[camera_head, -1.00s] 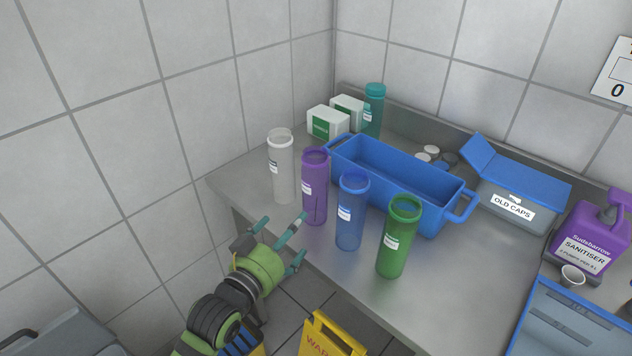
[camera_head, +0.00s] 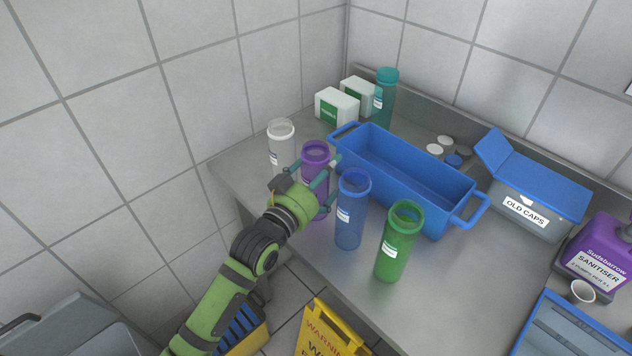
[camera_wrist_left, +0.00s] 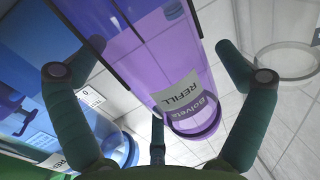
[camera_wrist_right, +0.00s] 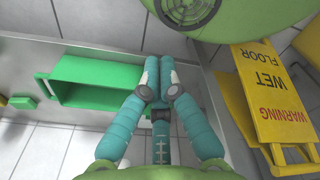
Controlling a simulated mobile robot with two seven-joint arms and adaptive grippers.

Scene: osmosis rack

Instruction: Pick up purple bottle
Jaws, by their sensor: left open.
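The purple bottle (camera_head: 315,152) stands upright on the steel bench between a clear white bottle (camera_head: 280,136) and a blue bottle (camera_head: 352,208). My left gripper (camera_head: 316,176) is open at its front side, with fingers on either side of it. In the left wrist view the purple bottle (camera_wrist_left: 160,62) fills the space between the spread fingers, its "REFILL" label showing. Gaps show between fingers and bottle. The blue bottle is close beside one finger. My right gripper (camera_wrist_right: 157,78) shows only in its wrist view, fingertips together and empty.
A green bottle (camera_head: 400,242) stands at the front right. Behind are a blue tub (camera_head: 400,178), loose caps, an "OLD CAPS" box (camera_head: 530,213), white boxes and a teal bottle (camera_head: 385,98). A yellow wet-floor sign (camera_head: 328,330) stands before the bench; it also shows in the right wrist view (camera_wrist_right: 272,100).

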